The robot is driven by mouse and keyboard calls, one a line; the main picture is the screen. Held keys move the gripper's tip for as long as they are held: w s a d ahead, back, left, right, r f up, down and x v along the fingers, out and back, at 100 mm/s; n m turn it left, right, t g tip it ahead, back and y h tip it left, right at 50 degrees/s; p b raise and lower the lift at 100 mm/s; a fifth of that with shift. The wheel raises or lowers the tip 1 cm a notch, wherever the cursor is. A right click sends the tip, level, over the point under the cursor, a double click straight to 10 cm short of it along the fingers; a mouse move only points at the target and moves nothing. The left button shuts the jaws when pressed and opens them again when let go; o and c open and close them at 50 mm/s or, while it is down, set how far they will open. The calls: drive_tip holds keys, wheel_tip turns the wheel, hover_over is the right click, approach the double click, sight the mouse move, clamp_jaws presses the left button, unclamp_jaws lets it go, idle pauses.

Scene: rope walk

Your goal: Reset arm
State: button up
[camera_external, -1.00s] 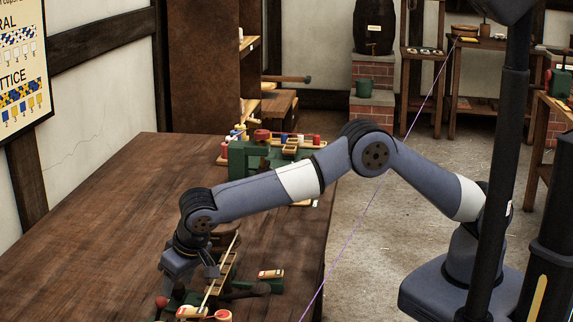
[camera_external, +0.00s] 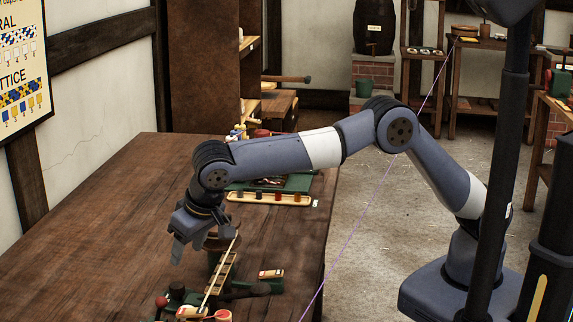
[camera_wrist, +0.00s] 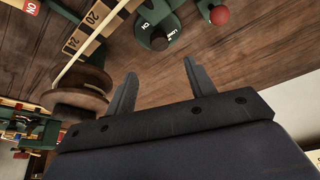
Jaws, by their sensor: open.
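My gripper (camera_external: 203,243) hangs at the end of my bent arm over the near part of the wooden table (camera_external: 90,225), pointing down. In the wrist view my gripper (camera_wrist: 159,72) has its two dark fingers spread apart, with nothing between them. A wooden spool (camera_external: 222,243) with a number-marked scale (camera_external: 220,274) stands close by the gripper in the external view; part of it is hidden by the gripper. The spool also shows at the left of the wrist view (camera_wrist: 78,97).
A green machine with a red ball knob (camera_external: 161,301) sits at the table's near edge. A purple cord (camera_external: 372,203) runs slanting past my arm. The table's left side is clear.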

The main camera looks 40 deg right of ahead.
sight(182, 279)
drive_tip(key=shift+f, duration=0.1)
drive_tip(key=x, duration=1)
drive_tip(key=shift+w+f, duration=0.1)
drive_tip(key=shift+w, duration=0.05)
drive_tip(key=shift+w+a+f, duration=0.1)
drive_tip(key=shift+f, duration=0.1)
drive_tip(key=shift+r+p, duration=0.1)
drive_tip(key=shift+p, duration=0.2)
